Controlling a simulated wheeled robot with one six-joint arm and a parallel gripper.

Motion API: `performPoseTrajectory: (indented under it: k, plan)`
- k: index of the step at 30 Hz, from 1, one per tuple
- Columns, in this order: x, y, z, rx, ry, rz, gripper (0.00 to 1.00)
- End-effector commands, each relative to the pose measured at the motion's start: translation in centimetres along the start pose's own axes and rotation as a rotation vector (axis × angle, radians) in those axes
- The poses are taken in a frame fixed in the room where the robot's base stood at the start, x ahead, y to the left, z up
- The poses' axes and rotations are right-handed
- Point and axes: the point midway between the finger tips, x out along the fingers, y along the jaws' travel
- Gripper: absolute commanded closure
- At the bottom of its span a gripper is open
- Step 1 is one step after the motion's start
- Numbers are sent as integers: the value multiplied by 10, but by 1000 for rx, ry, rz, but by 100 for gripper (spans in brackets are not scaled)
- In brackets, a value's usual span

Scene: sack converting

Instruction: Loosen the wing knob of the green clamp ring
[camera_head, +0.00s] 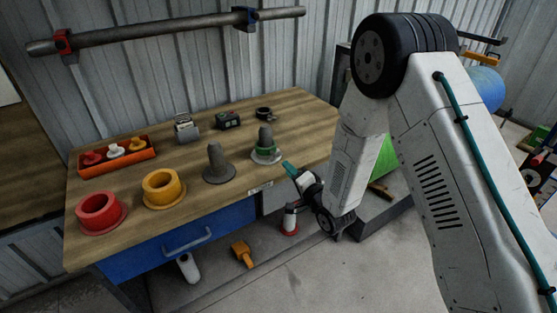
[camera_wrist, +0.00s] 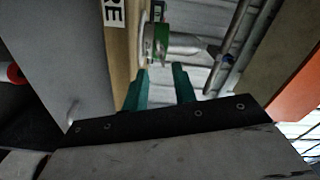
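The green clamp ring (camera_head: 265,150) sits around the lower part of a grey cone on a pale round base, near the front right edge of the wooden bench. In the wrist view the green clamp ring (camera_wrist: 161,38) shows ahead, just beyond the fingertips. Its wing knob is too small to make out for sure. My gripper (camera_head: 290,168) is at the bench's front edge, right of and a little below the ring, apart from it. In the wrist view my gripper's teal fingers (camera_wrist: 161,78) stand apart with nothing between them.
The wooden bench (camera_head: 235,201) also holds a plain grey cone (camera_head: 217,163), a yellow collar (camera_head: 162,188), a red collar (camera_head: 99,212), an orange tray (camera_head: 85,168) of small parts, and small devices behind. A blue drawer (camera_head: 166,248) with a handle lies below the front edge.

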Motion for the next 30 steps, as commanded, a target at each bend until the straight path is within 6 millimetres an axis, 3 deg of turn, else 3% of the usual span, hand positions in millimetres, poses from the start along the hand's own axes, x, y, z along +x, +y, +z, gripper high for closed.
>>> performPoseTrajectory:
  k: [12,24,27,30]
  plan:
    - [62,0,0,-2,0,-1,73]
    - [71,0,0,-2,0,1,73]
    - [71,0,0,-2,1,1,100]
    - [71,0,0,-2,1,2,100]
